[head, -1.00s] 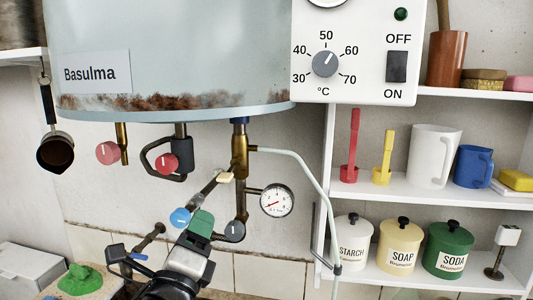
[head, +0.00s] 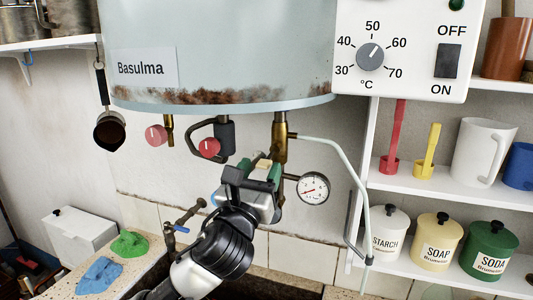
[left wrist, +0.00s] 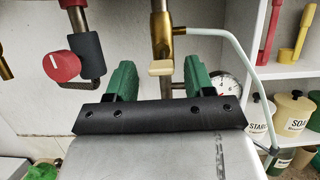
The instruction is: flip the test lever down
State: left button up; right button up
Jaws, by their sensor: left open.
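The test lever (left wrist: 161,68) is a cream tab on the brass valve (head: 280,138) under the boiler. In the left wrist view it sticks out towards me, roughly level, in the gap between my green fingertips. In the head view its end is mostly covered by my gripper. My left gripper (head: 258,170) is open, just below and in front of the valve. In the left wrist view its two green fingers (left wrist: 160,75) stand apart to the left and right of the lever. I cannot tell whether either finger touches it. My right gripper is not in view.
A red knob (head: 209,147) on a black-handled tap hangs left of the valve. A pressure gauge (head: 313,188) and a pale hose (head: 342,155) are close on the right. The boiler (head: 220,50) is overhead. Shelves with mugs and canisters stand right.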

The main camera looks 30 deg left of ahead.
aim_at(265, 160)
pick_arm(q)
jog(key=p+x, duration=0.1)
jog(key=x, duration=0.3)
jog(key=shift+w, duration=0.1)
jog(key=shift+c, duration=0.3)
grip_shut()
